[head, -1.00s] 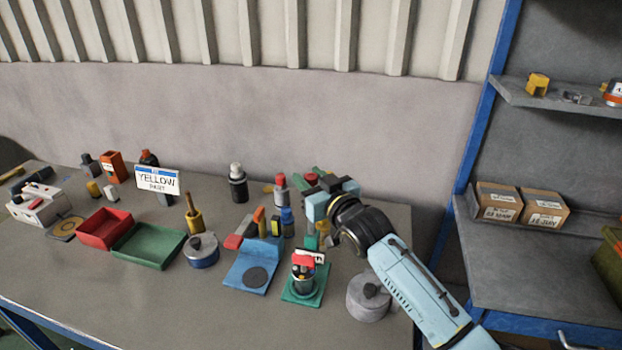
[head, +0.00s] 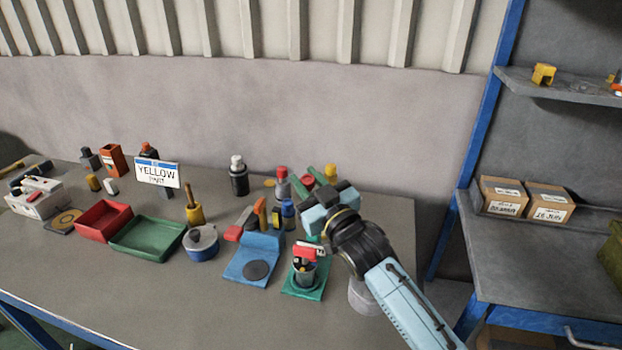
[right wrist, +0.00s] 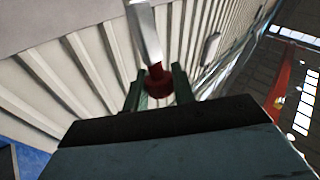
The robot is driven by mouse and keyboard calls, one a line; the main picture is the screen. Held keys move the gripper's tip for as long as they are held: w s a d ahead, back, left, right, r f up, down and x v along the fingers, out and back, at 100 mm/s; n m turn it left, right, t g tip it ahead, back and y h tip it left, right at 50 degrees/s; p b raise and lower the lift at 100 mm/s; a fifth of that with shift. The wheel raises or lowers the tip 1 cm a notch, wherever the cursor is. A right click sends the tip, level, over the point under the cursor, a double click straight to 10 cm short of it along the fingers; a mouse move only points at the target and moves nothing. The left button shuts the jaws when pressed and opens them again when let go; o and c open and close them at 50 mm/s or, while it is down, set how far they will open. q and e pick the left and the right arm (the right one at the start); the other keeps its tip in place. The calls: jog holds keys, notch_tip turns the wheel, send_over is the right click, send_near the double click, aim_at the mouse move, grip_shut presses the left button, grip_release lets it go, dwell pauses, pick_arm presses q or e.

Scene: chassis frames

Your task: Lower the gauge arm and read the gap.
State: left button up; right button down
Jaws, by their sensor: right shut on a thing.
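My right gripper (head: 315,179) is above the back right of the bench. It is shut on a red knob (head: 309,183), and the right wrist view shows this knob (right wrist: 159,83) between its green fingers, with a pale metal bar (right wrist: 146,35) running from it. I take this bar to be the gauge arm; its other end is hidden. In front of the gripper stands a green base (head: 301,291) with a dark round piece on it and a red-and-white block (head: 306,251) above. A gap reading is not legible. My left gripper is not in view.
Left of the green base is a blue stand (head: 238,269) with a dark disc. A grey lidded pot (head: 362,297) is partly hidden by my right arm. Bottles stand behind. Red (head: 92,225) and green (head: 128,248) trays lie left; the front bench is mostly clear.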

jog(key=shift+s+a+f+n+t+y+b, duration=0.25)
jog(key=shift+s+f+n+y+b, duration=0.25)
jog(key=shift+s+n+b, duration=0.3)
jog(key=shift+s+a+f+n+t+y+b, duration=0.35)
jog(key=shift+s+n+y+b, duration=0.2)
jog(key=shift+s+b, duration=0.35)
jog(key=shift+s+a+f+n+t+y+b, duration=0.2)
jog(key=shift+s+f+n+y+b, duration=0.3)
jog(key=shift+s+n+b, duration=0.35)
jog(key=shift+w, duration=0.1)
jog(key=c, duration=1.1)
grip_release()
jog(key=shift+c, duration=0.2)
jog(key=v, duration=1.3)
jog(key=shift+b, duration=0.4)
